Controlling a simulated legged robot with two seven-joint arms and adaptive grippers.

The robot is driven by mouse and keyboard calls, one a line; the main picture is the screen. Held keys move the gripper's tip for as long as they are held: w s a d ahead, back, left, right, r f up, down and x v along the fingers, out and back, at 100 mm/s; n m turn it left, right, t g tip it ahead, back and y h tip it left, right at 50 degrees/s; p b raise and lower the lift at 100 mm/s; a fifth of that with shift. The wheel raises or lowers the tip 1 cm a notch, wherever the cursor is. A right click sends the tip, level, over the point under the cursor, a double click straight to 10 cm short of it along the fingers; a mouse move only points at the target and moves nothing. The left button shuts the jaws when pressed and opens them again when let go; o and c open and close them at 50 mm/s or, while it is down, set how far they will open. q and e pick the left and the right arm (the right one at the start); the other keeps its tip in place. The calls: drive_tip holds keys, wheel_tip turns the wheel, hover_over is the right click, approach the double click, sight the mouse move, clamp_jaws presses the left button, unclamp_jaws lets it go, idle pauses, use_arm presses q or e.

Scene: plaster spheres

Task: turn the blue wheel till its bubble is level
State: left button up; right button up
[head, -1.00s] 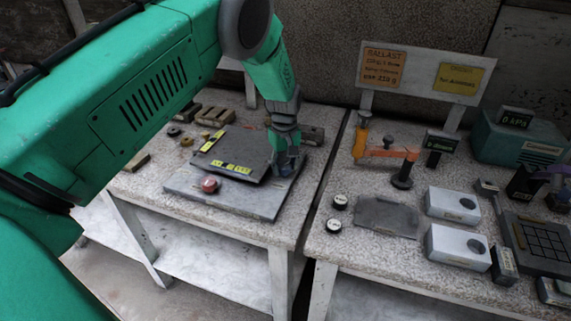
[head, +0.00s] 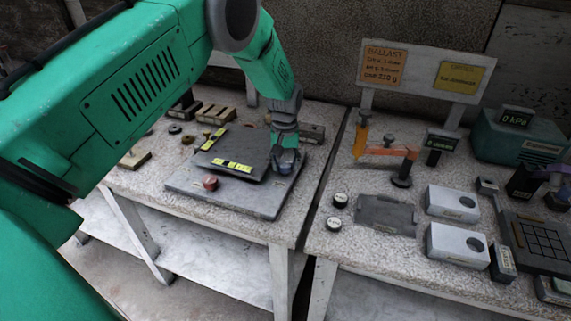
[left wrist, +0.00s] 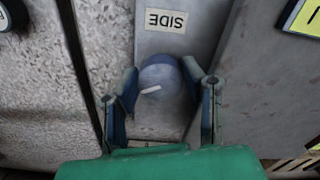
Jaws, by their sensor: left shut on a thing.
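The blue wheel (left wrist: 161,80) sits on a grey metal base plate (head: 225,202), beside a label reading SIDE (left wrist: 172,20), upside down in the left wrist view. A pale mark on the wheel slants slightly. My left gripper (head: 286,150) points down over the wheel, its two fingers on either side and shut on it. In the head view the wheel is mostly hidden by the fingers. A dark raised plate (head: 218,155) carries two yellow-green level vials, one lengthwise (head: 213,140) and one crosswise (head: 233,166). Their bubbles are too small to read. A red wheel (head: 210,183) stands at the front.
Wooden blocks (head: 216,114) and small parts lie behind the plate. Across a narrow gap, the right table holds white blocks (head: 453,203), a dark tray (head: 386,215), an orange-armed stand (head: 388,152) and a teal box (head: 517,137). A sign board (head: 423,75) stands behind.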

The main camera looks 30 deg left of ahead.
sight(286, 162)
use_arm(q)
drive_tip(key=shift+w+r, duration=0.1)
drive_tip(key=shift+w, duration=0.05)
drive_tip(key=o, duration=1.1)
drive_tip(key=shift+o, duration=0.2)
wheel_tip(286, 162, up, 6)
drive_tip(key=shift+r, duration=0.25)
drive_tip(key=shift+w+r, duration=0.15)
drive_tip(key=shift+r, duration=0.45)
drive_tip(key=shift+d, duration=0.1)
